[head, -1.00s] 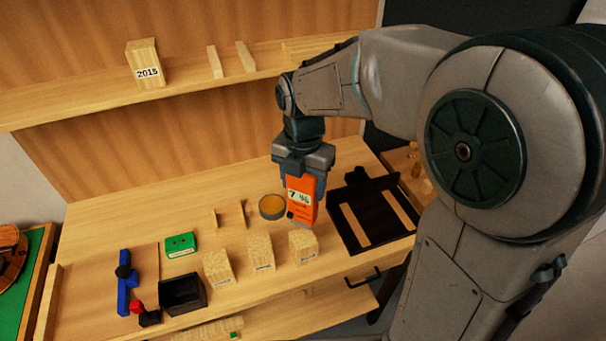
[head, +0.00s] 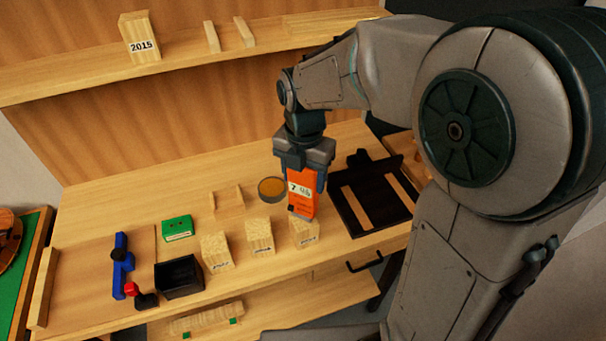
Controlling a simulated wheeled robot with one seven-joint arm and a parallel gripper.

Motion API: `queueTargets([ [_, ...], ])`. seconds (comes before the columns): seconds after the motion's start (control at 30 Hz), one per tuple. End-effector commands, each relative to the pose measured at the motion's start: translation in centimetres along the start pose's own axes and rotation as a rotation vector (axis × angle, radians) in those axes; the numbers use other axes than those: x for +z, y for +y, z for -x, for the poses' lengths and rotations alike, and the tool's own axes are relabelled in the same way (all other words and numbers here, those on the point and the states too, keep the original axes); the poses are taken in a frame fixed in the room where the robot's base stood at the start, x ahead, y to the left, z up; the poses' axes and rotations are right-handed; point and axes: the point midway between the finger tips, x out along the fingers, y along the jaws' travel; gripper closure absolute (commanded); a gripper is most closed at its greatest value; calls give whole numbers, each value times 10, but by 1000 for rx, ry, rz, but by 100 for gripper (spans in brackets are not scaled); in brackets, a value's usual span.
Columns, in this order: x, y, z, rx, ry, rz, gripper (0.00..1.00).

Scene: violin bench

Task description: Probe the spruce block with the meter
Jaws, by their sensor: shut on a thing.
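My gripper (head: 304,165) is shut on an orange meter (head: 302,199) with a pale display and holds it upright, lower end down. The meter's lower end is at the rear top of the rightmost of three small labelled wood blocks (head: 304,235). I cannot tell whether it touches that block. The middle block (head: 260,236) and the left block (head: 217,251) stand beside it in a row near the bench's front edge. The labels are too small to read surely, so I cannot tell which block is spruce.
A round tin (head: 271,190) stands just left of the meter. A dark slotted frame (head: 371,203) lies to the right. A black open box (head: 179,277), a green box (head: 177,228) and a blue tool (head: 122,265) are at left. A shelf with a "2015" block (head: 140,38) runs behind.

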Motion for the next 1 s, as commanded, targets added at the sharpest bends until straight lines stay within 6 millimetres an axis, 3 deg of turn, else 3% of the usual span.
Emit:
queueTargets([
  [1.0, 0, 0, -8, 1, -1, 0, 76],
])
